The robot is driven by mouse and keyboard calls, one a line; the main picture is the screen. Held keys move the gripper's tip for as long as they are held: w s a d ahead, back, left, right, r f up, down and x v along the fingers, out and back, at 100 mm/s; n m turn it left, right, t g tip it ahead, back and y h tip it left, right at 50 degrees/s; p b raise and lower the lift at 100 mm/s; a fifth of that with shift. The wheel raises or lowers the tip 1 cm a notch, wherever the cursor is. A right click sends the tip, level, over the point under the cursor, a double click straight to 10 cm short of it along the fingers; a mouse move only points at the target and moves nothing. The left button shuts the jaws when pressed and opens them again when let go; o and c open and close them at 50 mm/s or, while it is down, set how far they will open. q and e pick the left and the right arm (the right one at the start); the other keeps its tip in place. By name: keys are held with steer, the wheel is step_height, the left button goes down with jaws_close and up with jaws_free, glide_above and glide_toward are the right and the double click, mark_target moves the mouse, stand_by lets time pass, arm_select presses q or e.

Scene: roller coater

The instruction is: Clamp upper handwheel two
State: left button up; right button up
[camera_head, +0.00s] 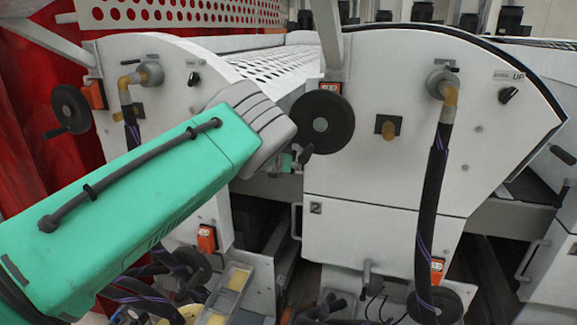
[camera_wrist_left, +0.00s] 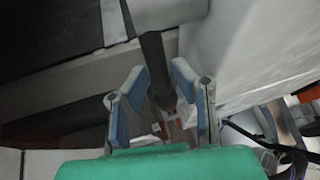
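The black upper handwheel two (camera_head: 322,122) is on the white machine panel at the centre of the head view, above a panel marked 2. Its small dark handle (camera_head: 305,155) sticks out at the lower left of the wheel. My left gripper (camera_head: 292,160), on the green arm, is beside this handle, mostly hidden by my wrist. In the left wrist view its blue-padded fingers (camera_wrist_left: 158,82) are apart, with a dark rod (camera_wrist_left: 154,58), apparently the handle, between them in the picture. I see space on both sides; contact cannot be told. My right gripper is out of view.
Another black handwheel (camera_head: 71,108) is on the left panel, and lower handwheels (camera_head: 440,304) sit near the floor. A black hose (camera_head: 431,205) hangs down the right panel from a brass fitting. A perforated white cover (camera_head: 285,65) lies behind.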

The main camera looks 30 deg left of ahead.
arm_select(q)
steer(key=v, duration=1.1)
steer(key=shift+s, duration=0.35)
